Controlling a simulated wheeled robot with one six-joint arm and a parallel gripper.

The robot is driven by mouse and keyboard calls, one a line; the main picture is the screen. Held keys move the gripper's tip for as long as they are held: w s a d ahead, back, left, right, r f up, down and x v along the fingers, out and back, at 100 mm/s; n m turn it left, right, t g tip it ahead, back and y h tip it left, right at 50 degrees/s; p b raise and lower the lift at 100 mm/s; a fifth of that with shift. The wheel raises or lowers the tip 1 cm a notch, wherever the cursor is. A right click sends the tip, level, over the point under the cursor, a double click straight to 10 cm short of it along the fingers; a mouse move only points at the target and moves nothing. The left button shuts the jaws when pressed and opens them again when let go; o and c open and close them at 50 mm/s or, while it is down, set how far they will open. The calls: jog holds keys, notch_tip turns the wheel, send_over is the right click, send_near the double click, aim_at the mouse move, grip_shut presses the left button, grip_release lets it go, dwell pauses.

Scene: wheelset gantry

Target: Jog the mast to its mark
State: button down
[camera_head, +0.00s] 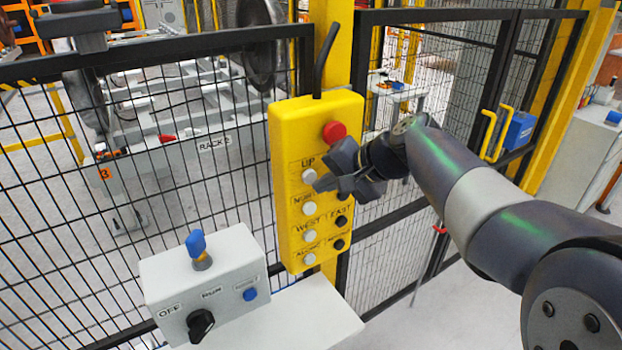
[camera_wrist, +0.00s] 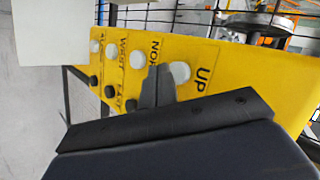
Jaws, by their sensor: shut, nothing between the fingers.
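The yellow control pendant (camera_head: 288,232) hangs on the fence post, with white buttons on its left and black ones on its right. Its labels include UP, WEST and EAST. The red button (camera_head: 333,132) is at its top. My gripper (camera_head: 322,184) is shut and empty, its tips close to the white button beside UP (camera_head: 309,175). In the wrist view my gripper (camera_wrist: 158,85) is just beside that white button (camera_wrist: 180,72); I cannot tell whether it touches. My gripper hides part of the black-button column. I cannot make out the mast or its mark.
A grey switch box (camera_head: 160,280) with a black OFF/RUN knob (camera_head: 200,323), blue key (camera_head: 197,245) and blue button stands on a white shelf (camera_head: 315,318) at lower left. Black mesh fence (camera_head: 240,190) runs behind. A rack and wheels stand beyond it.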

jog(key=s+d, duration=0.1)
jog(key=s+d+b, duration=0.1)
jog(key=s, duration=0.2)
jog(key=shift+s+d, duration=0.1)
jog(key=shift+d, duration=0.3)
dwell(1.6)
jog(key=s+d, duration=0.2)
jog(key=s, duration=0.1)
jog(key=shift+s+b, duration=0.1)
jog(key=shift+b, duration=0.25)
dwell(0.5)
